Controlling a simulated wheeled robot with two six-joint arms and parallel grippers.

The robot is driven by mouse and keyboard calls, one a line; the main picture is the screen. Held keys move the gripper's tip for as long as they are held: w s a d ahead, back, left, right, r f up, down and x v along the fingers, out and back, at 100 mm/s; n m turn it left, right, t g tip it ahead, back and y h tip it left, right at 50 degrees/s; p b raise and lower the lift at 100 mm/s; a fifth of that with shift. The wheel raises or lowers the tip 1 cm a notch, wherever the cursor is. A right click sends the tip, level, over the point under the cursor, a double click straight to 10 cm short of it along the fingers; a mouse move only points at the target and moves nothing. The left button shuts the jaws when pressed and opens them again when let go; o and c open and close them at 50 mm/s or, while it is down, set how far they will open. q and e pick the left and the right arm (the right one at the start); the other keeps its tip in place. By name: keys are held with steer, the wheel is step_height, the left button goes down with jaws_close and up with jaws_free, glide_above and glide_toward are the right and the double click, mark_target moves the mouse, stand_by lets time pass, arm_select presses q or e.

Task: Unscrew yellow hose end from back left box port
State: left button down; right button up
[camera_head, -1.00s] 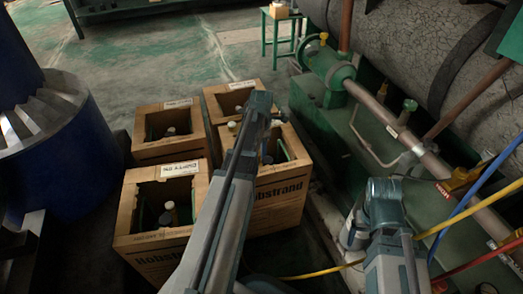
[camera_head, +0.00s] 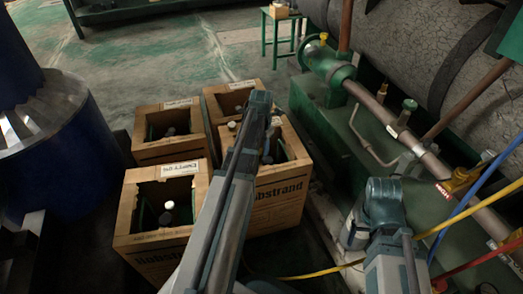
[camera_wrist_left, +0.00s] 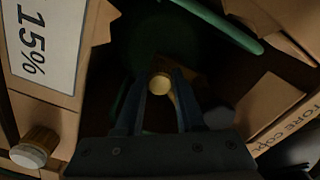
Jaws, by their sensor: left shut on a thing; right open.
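My left gripper (camera_wrist_left: 159,75) is low inside an open cardboard box, its two fingers on either side of a small round brass-yellow piece (camera_wrist_left: 160,84). Its jaws are shut on that piece; I cannot tell whether it is the yellow hose end or a cap. In the head view my left arm reaches into the right-hand box (camera_head: 283,190) of the group, and the jaws (camera_head: 267,158) are hard to make out there. A yellow hose (camera_head: 315,272) runs along the floor behind my left arm, its end hidden. The box port is not clearly visible. My right gripper is out of view.
Other open boxes stand close by: front left (camera_head: 150,248), back left (camera_head: 165,152) and back (camera_head: 221,89). A blue tank (camera_head: 70,165) stands at left, green pipework (camera_head: 330,65) at right. A white-topped piece (camera_wrist_left: 30,150) sits beside the "15%" label (camera_wrist_left: 45,42).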

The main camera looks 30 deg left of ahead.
mark_target(261, 150)
arm_select(q)
steer(key=shift+r, duration=0.1)
steer(key=shift+r+p, duration=2.45)
steer(key=shift+p, duration=0.1)
